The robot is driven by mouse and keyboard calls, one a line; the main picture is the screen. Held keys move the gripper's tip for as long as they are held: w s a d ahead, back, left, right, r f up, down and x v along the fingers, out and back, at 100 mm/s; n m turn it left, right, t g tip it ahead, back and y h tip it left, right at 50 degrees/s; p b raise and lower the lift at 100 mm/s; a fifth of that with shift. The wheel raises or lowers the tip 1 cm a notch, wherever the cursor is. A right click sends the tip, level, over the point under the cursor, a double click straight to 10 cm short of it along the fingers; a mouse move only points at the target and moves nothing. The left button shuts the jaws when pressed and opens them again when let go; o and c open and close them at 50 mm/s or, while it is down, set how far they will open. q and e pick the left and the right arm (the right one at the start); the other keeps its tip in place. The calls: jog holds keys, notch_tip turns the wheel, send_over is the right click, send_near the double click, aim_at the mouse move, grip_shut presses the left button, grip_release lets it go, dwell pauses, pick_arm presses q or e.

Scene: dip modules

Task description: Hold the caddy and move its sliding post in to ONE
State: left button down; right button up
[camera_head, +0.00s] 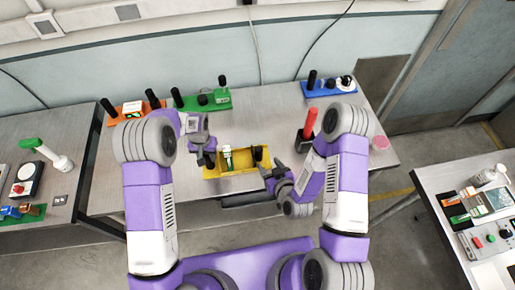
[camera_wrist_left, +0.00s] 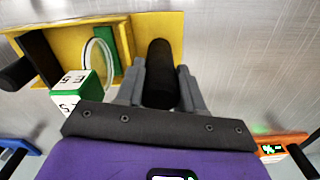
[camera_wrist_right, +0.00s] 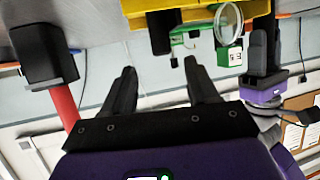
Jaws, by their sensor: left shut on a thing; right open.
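The yellow caddy (camera_head: 228,175) lies on the table in front of me. It also shows in the left wrist view (camera_wrist_left: 150,22) and at the top of the right wrist view (camera_wrist_right: 135,8). A black post stands at each end. My left gripper (camera_head: 208,152) is shut on the left-end post (camera_wrist_left: 160,72). The other post (camera_head: 259,153) also shows in the right wrist view (camera_wrist_right: 160,35). My right gripper (camera_head: 270,171) is open and empty, just short of that post.
A green caddy (camera_head: 190,103) and an orange one (camera_head: 118,120) stand behind to the left. A blue caddy (camera_head: 318,93) stands at the back right. A red-handled thing in a black holder (camera_head: 304,143) is close beside my right arm.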

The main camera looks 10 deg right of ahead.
aim_at(257, 148)
jog(key=x, duration=1.2)
jog(key=shift+r, duration=0.15)
jog(key=shift+c, duration=0.2)
